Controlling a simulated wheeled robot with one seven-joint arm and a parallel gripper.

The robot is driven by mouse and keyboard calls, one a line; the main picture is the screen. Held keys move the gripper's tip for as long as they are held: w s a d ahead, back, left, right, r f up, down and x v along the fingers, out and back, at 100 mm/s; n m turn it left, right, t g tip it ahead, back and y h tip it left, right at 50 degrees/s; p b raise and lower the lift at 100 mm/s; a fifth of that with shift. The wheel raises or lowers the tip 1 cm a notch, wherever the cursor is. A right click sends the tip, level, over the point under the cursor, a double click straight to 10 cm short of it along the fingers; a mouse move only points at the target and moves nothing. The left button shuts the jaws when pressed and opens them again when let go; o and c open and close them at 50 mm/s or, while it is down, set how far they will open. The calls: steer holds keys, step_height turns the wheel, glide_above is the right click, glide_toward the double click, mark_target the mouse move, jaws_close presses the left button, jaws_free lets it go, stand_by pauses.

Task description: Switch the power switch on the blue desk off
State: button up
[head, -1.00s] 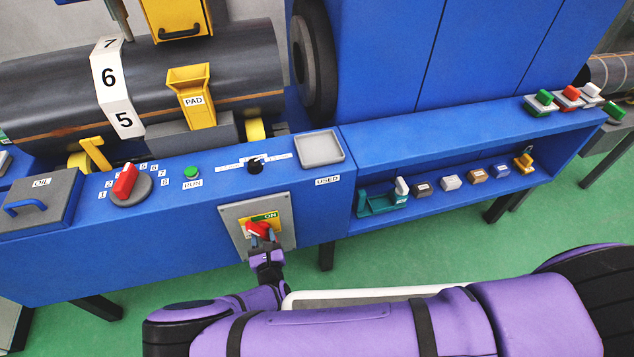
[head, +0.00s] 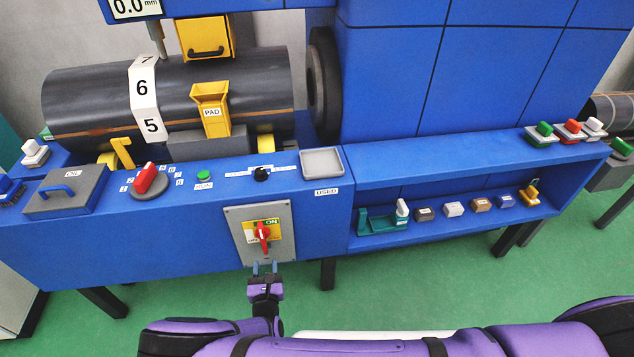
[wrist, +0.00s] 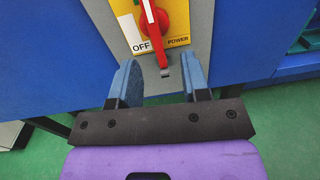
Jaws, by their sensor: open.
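The power switch is a red rotary handle (head: 263,236) on a yellow plate, set in a grey panel (head: 284,245) on the front of the blue desk (head: 180,230). The handle stands close to upright, and its white stripe is on the upper part. In the wrist view the handle (wrist: 162,45) runs down between the words OFF and POWER; the ON label shows only in the head view, above right of it. My gripper (head: 265,268) is open and empty, just below the handle. In the wrist view its blue fingers (wrist: 159,75) are apart, with the handle's lower end just beyond them.
The desk top holds a red selector knob (head: 145,178), a green button (head: 204,175), a black knob (head: 261,174) and a grey tray (head: 322,162). A shelf (head: 435,236) with small blocks lies to the right. Green floor is open below the desk.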

steer(key=w+d+r+m+g+h, duration=0.2)
steer(key=w+d+r+m+h, duration=0.1)
steer(key=r, duration=0.5)
steer(key=w+d+r+m+g+h, duration=0.2)
steer(key=w+d+r+m+h, duration=0.2)
steer(key=r, duration=0.5)
steer(key=w+d+r+m+g+h, duration=0.2)
steer(key=w+d+r+m+h, duration=0.2)
steer(key=r+m, duration=0.4)
steer(key=shift+w+d+r+m+g+h, duration=0.25)
steer(key=shift+d+h, duration=0.55)
steer(key=shift+d, duration=0.45)
